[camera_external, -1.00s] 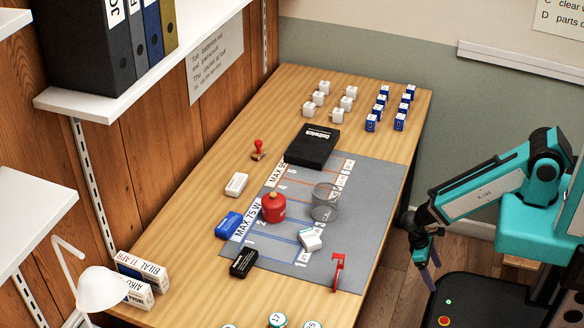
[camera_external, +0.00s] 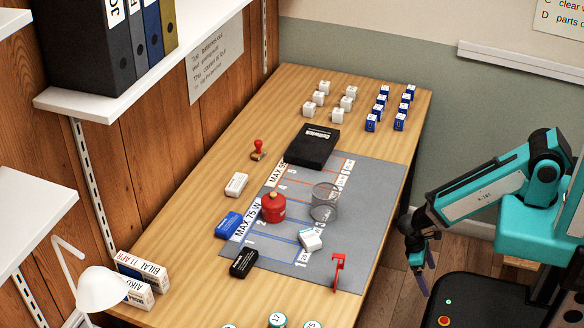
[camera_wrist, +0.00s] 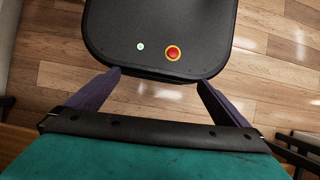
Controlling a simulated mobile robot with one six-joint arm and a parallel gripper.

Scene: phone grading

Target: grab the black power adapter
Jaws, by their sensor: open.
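The black power adapter (camera_external: 244,263) lies on the wooden table at the near left corner of the grey mat (camera_external: 350,220), partly touching or overlapping the mat edge. My gripper (camera_external: 425,280) hangs off the table's right side, over the floor beside my base, well to the right of the adapter. In the wrist view my gripper (camera_wrist: 160,80) has its two purple fingers spread wide with nothing between them. The adapter does not show in the wrist view.
A blue adapter (camera_external: 229,225) lies behind the black one. A lamp (camera_external: 103,288) and boxes (camera_external: 143,271) stand at the near left.

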